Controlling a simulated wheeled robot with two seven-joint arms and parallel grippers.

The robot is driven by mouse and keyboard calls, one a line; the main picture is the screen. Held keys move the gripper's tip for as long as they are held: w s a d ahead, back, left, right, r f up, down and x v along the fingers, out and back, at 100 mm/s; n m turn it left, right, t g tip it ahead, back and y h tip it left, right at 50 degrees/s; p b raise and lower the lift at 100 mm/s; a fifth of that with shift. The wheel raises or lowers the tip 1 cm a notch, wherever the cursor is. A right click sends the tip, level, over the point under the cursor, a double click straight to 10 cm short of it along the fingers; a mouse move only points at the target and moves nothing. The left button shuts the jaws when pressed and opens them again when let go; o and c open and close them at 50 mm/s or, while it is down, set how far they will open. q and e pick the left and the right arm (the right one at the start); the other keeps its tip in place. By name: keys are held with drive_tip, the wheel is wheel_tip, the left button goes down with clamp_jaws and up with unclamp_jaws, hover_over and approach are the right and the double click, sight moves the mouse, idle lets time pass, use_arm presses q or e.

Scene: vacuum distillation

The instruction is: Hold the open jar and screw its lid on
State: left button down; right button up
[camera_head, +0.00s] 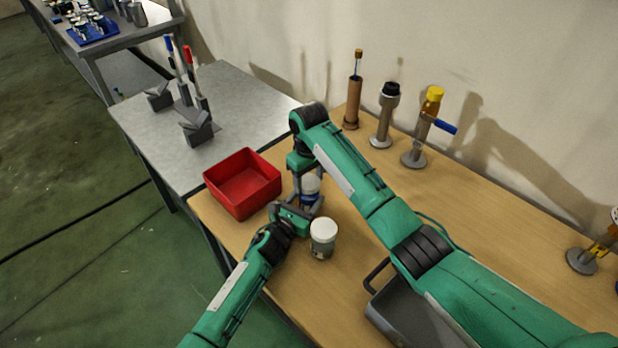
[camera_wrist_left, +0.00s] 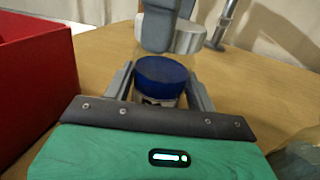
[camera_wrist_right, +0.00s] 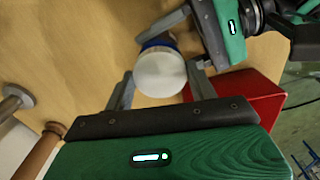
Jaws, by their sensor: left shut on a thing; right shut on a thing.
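A small jar with a blue round top (camera_wrist_left: 162,72) stands between the fingers of my left gripper (camera_head: 306,206), which is shut on it. A white round lid (camera_wrist_right: 160,73) is between the fingers of my right gripper (camera_wrist_right: 161,84), which is shut on it. In the head view the white lid (camera_head: 310,184) is directly over the jar's blue part (camera_head: 309,197). The left wrist view also shows the lid (camera_wrist_left: 186,38) above the blue top, partly behind a right finger. I cannot tell whether lid and jar touch. The jar's lower part is mostly hidden.
Another jar with a white top (camera_head: 323,236) stands close to my left gripper's right. A red bin (camera_head: 243,182) is to the left. Several stands (camera_head: 382,118) line the wall side. A grey tray (camera_head: 405,315) lies under my right arm.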

drive_tip(key=m, duration=0.3)
drive_tip(key=shift+m, duration=0.4)
drive_tip(key=m, duration=0.4)
drive_tip(key=shift+m, duration=0.4)
drive_tip(key=o, duration=1.2)
drive_tip(key=shift+c, duration=0.2)
drive_tip(key=shift+r, duration=0.1)
wheel_tip(320, 180, up, 12)
